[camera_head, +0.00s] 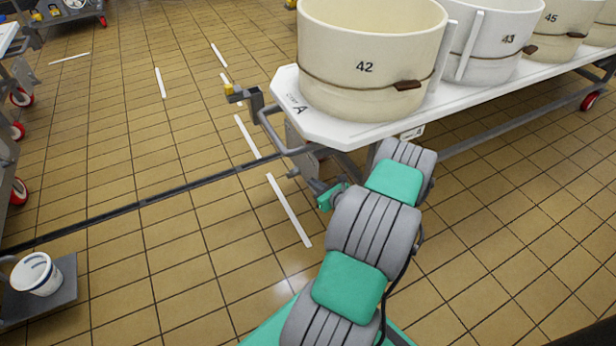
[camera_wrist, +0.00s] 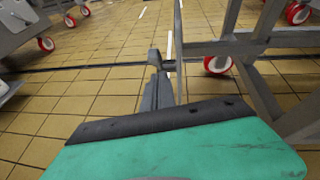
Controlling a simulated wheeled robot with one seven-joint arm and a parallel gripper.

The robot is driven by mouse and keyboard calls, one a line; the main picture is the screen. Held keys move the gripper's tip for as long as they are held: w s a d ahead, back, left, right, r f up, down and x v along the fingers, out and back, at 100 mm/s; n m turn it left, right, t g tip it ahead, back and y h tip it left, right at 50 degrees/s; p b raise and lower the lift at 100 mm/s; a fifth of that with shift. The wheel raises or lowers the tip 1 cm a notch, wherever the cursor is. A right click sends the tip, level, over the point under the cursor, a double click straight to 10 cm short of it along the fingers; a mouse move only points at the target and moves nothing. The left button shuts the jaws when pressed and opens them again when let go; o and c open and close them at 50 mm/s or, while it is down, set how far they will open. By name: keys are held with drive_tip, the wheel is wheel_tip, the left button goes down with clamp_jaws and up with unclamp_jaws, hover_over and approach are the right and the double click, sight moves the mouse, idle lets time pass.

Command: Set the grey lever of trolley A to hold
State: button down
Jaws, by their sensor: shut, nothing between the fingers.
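Trolley A (camera_head: 318,122) has a white top with an "A" label and stands at the upper right in the head view. My gripper (camera_head: 314,184) is low beside its near left corner, below the top. In the wrist view my gripper's fingers (camera_wrist: 158,92) are together and empty, pointing ahead past the trolley's frame. A small grey upright piece (camera_wrist: 153,57) shows at the fingertips and may be the grey lever; I cannot tell its setting or whether the fingers touch it. My arm hides part of the trolley's near side in the head view.
Cream vats 42 (camera_head: 365,67) and 43 (camera_head: 508,40) stand on the trolley with others. A yellow-topped fitting (camera_head: 230,89) juts from its left end. A trolley leg and red caster (camera_wrist: 217,64) are at the right. A white bucket (camera_head: 36,274) stands lower left. Tiled floor is open between.

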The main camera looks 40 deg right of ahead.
drive_tip(key=p+v, duration=0.1)
drive_tip(key=v, duration=0.5)
drive_tip(key=shift+a+r+p, duration=0.15)
drive_tip(key=shift+r+p, duration=0.2)
